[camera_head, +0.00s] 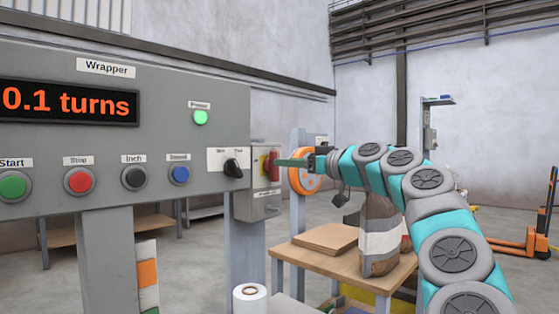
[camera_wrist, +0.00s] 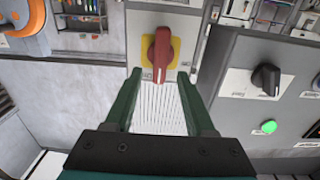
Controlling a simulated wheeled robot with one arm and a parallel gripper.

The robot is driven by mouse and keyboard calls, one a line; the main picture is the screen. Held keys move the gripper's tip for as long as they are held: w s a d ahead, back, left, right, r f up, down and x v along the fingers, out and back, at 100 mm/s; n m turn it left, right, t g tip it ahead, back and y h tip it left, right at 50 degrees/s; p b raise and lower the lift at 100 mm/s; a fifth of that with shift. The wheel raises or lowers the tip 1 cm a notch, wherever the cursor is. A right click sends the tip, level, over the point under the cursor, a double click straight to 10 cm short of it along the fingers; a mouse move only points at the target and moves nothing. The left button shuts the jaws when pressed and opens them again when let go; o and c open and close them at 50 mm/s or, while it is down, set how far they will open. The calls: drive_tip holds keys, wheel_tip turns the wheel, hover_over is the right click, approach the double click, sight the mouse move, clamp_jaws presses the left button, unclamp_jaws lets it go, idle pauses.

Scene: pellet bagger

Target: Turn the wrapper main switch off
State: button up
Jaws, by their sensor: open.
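The wrapper main switch is a red rotary handle (camera_wrist: 160,52) on a yellow plate (camera_wrist: 147,46), on a grey box. In the wrist view the handle points along the picture's vertical, between and just beyond my open fingers. In the head view the red handle (camera_head: 273,165) shows at the right side of the wrapper panel, on the grey switch box (camera_head: 258,205). My gripper (camera_wrist: 160,75) is open and empty, with its fingertips close to the handle on either side. In the head view my gripper (camera_head: 285,163) reaches in from the right. Whether the fingers touch the handle cannot be told.
The wrapper panel (camera_head: 120,175) carries a lit green Power lamp (camera_head: 201,117), a black selector knob (camera_head: 232,167), several push buttons and a display reading 0.1 turns. A wooden table (camera_head: 340,265) with cardboard and a wrapped bag (camera_head: 380,240) stands below my arm. An orange wheel (camera_head: 305,180) is behind my gripper.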

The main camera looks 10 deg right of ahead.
sight(273, 166)
drive_tip(key=shift+p+x, duration=0.5)
drive_tip(key=shift+x, duration=1.55)
drive_tip(key=shift+c, duration=0.3)
clamp_jaws()
